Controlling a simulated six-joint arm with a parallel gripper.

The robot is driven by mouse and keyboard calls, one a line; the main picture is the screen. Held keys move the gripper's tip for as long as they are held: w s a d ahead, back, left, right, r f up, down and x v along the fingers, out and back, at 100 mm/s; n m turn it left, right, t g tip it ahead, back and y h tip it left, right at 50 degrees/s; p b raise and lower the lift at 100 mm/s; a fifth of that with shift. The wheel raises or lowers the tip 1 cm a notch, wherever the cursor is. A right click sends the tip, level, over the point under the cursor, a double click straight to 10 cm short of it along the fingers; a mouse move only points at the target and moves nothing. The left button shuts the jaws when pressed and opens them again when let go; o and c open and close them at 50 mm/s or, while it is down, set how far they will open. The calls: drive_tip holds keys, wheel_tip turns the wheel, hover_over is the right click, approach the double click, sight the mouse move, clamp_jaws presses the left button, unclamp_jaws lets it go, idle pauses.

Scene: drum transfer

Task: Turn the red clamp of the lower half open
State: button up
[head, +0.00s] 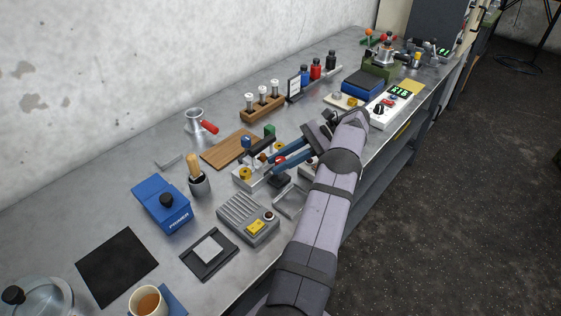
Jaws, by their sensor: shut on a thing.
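A small metal fixture (243,182) with yellow knobs stands in the middle of the bench, beside a wooden board. A dark bar-shaped part with a blue knob (246,142) and a green knob (269,130) is behind it. My gripper (274,161) reaches in from the right with its two blue fingers at the fixture. A small red part, which looks like the red clamp (280,160), shows between the fingers, and they are shut on it. My fingers partly hide the clamp and the fixture's right side, so I cannot tell how far the clamp is turned.
A wooden-handled tool in a dark cup (198,180) and a grey box with a yellow switch (247,219) stand close in front. The wooden board (228,150) lies behind left. A control box with a green display (390,105) is farther back.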

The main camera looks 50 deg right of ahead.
sight(281, 159)
drive_tip(key=o, duration=1)
drive_tip(key=shift+o, duration=0.2)
wheel_tip(281, 159, up, 10)
drive_tip(key=p, duration=0.9)
drive_tip(key=shift+p, duration=0.4)
